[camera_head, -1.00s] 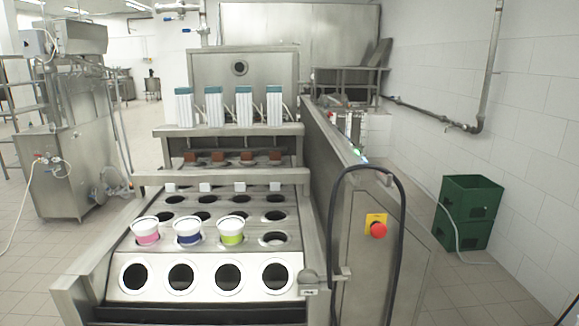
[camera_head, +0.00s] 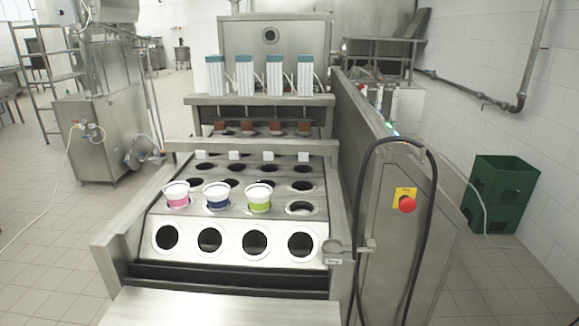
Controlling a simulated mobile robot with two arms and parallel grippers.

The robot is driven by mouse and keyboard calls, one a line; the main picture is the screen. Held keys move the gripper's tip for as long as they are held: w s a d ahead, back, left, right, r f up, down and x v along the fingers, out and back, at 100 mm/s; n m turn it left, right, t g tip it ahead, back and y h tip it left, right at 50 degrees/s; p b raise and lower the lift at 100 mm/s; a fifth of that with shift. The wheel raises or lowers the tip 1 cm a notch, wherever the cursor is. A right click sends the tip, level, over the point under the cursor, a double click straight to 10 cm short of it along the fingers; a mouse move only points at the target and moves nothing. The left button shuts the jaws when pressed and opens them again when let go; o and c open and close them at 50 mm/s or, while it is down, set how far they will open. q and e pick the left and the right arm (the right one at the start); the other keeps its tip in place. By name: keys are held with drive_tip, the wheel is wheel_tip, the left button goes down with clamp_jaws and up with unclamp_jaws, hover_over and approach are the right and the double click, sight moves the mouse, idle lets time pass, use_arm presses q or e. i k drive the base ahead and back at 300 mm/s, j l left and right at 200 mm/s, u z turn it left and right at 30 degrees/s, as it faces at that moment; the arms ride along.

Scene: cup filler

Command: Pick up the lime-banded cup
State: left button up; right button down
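The lime-banded cup (camera_head: 258,198) is white with a lime green band. It sits upright in a hole of the filler's metal hole plate, third from the left in its row. A blue-banded cup (camera_head: 217,195) sits just left of it, and a pink-banded cup (camera_head: 177,194) sits further left in the same row. The hole to the right of the lime-banded cup is empty. Neither of my grippers shows in the head view.
The front row of holes (camera_head: 210,240) is empty. A metal ledge (camera_head: 222,308) juts out at the bottom front. A black hose (camera_head: 432,190) loops over the right side panel near a red stop button (camera_head: 407,204). Green crates (camera_head: 499,193) stand by the right wall.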

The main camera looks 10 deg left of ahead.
sight(258, 194)
drive_tip(key=i+l+u, duration=0.1)
drive_tip(key=l, duration=0.25)
drive_tip(key=i+l+u, duration=0.1)
drive_tip(key=i+l, duration=0.15)
drive_tip(key=i+l+u, duration=0.1)
drive_tip(key=l, duration=0.35)
drive_tip(key=i+l+u, duration=0.1)
drive_tip(key=i+l, duration=0.15)
drive_tip(key=l, duration=0.15)
